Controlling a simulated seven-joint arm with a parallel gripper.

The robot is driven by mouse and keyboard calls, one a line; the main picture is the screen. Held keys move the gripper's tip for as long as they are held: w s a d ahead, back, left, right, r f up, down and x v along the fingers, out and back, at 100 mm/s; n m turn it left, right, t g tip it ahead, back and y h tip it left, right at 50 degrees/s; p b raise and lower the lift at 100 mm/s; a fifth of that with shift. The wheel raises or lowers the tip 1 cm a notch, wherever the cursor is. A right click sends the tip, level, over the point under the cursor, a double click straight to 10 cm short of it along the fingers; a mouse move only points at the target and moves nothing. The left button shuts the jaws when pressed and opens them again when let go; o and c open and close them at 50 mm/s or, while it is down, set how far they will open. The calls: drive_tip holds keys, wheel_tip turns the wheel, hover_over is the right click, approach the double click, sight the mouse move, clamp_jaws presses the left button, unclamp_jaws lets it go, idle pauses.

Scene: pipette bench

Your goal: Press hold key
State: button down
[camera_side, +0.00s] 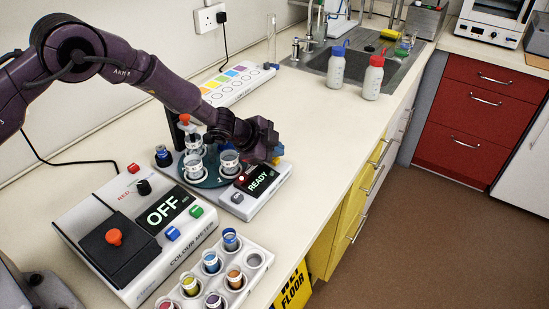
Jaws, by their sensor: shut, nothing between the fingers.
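No key that I can read as "hold" shows; the key labels are too small. The colour meter (115,225) has a screen showing "OFF", a red key (133,168), a green key (196,211), a blue key (173,233) and a dark knob (144,187). Behind it, a carousel unit (262,197) has a screen showing "READY", a red button (241,180) and a grey button (237,198). My gripper (275,153) is shut and empty, above the carousel unit's back right side, near the "READY" screen. Whether it touches anything is unclear.
A rack of coloured vials (265,246) stands at the front. White beakers (229,162) sit on the carousel under my arm. A colour chart strip (233,83) lies behind. Bottles with blue (337,68) and red (373,77) caps stand by the sink. The counter right of the unit is clear.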

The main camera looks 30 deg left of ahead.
sight(274, 160)
drive_tip(key=shift+f, duration=0.45)
idle(0.6)
drive_tip(key=shift+r, duration=0.85)
drive_tip(key=shift+r, duration=2.5)
